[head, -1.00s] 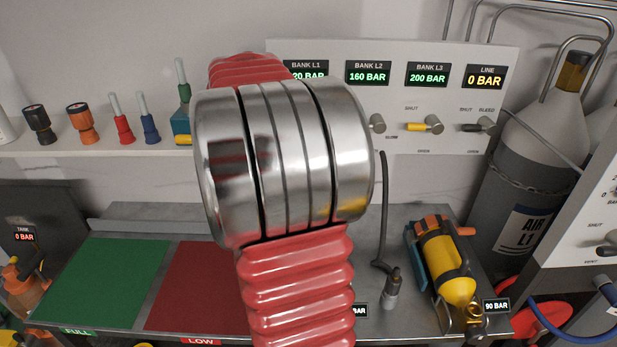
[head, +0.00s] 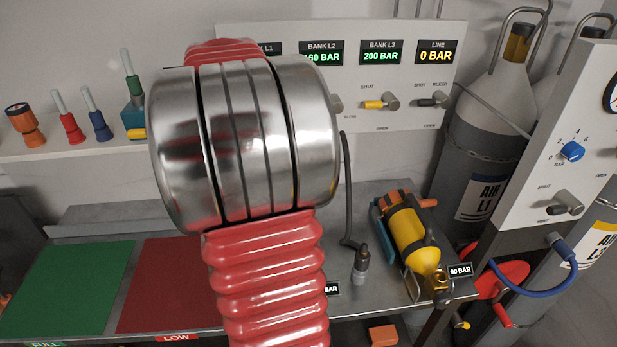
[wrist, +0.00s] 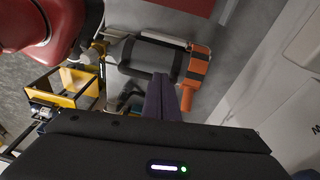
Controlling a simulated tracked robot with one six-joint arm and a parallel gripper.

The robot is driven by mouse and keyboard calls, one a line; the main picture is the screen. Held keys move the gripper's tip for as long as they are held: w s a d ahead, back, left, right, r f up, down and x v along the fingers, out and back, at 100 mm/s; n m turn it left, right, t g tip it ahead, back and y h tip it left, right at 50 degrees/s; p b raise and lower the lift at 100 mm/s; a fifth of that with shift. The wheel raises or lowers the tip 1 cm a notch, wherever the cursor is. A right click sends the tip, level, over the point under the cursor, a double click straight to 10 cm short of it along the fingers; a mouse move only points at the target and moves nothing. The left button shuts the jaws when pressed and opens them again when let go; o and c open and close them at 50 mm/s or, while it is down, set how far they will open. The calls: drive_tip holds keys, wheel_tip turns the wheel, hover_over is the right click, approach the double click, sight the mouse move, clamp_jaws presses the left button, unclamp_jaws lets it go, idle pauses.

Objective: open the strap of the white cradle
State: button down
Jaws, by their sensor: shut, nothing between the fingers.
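In the wrist view, a dark grey cylinder (wrist: 150,58) with black bands and an orange end piece (wrist: 198,68) lies in a cradle with a pale, whitish rail (wrist: 163,40). I take this to be the white cradle. A strap cannot be told apart from the black bands. My gripper (wrist: 162,97) is shut and empty, its dark fingers pointing at the near side of the cylinder. Contact cannot be told. In the head view, my arm hides the gripper and this cradle.
Green (head: 70,285) and red (head: 160,285) mats lie left. A valve panel (head: 440,65) rises behind.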

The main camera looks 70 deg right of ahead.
drive_tip(key=w+a+t+y, duration=0.1)
drive_tip(key=t, duration=0.2)
drive_tip(key=w+a+m+t+y, duration=0.1)
drive_tip(key=t+y, duration=0.1)
drive_tip(key=w+a+t+y, duration=0.1)
drive_tip(key=a+t, duration=0.1)
drive_tip(key=t, duration=0.1)
drive_tip(key=shift+a+m+t+y, duration=0.1)
drive_tip(key=shift+m+t+y, duration=0.2)
